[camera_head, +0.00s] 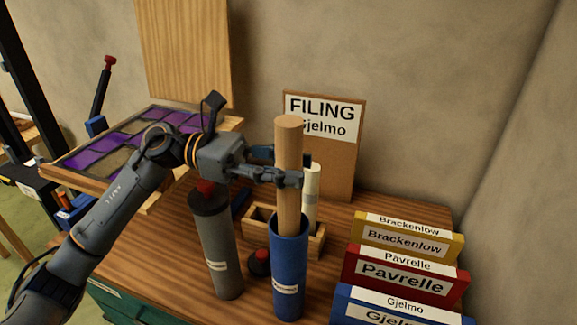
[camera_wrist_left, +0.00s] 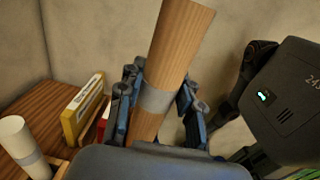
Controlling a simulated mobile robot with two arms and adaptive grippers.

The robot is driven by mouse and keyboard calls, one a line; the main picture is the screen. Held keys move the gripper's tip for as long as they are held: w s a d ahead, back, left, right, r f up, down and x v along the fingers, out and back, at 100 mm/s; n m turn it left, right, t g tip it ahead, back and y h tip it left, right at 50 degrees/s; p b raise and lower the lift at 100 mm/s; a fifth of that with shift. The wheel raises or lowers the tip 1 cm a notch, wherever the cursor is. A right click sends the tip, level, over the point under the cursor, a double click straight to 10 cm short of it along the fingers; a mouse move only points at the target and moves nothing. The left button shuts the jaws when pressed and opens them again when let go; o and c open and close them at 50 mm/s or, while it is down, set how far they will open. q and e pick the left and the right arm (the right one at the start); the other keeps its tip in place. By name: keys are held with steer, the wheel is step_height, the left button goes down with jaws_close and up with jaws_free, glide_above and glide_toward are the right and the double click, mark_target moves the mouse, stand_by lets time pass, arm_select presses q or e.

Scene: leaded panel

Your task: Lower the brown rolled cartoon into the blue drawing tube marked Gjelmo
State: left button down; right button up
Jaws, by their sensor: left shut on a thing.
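The brown rolled cartoon (camera_head: 289,150) is upright, and my left gripper (camera_head: 288,178) is shut on it around its middle. Its lower end is inside the mouth of the blue drawing tube (camera_head: 289,270), hidden by the tube wall. The tube stands on the wooden bench with a white label low on its side; I cannot read the label. In the left wrist view the brown cartoon (camera_wrist_left: 175,50) passes between the fingers (camera_wrist_left: 158,100), with a grey band at the grip. The blue tube does not show there. My right gripper is not in view.
A grey tube (camera_head: 217,250) stands left of the blue one. A white roll (camera_head: 311,190) stands in a wooden rack (camera_head: 317,243) behind. Yellow, red and blue boxes (camera_head: 405,275) stand at right. A board (camera_head: 340,160) reads FILING Gjelmo. A purple leaded panel (camera_head: 100,150) lies at left.

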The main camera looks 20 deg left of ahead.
arm_select(q)
steer(key=c, duration=0.8)
jaws_free()
steer(key=shift+r, duration=0.1)
steer(key=shift+a, duration=0.15)
steer(key=a, duration=1.1)
steer(key=shift+s+a, duration=0.15)
steer(key=shift+a, duration=0.25)
step_height(320, 180, up, 8)
steer(key=p, duration=0.3)
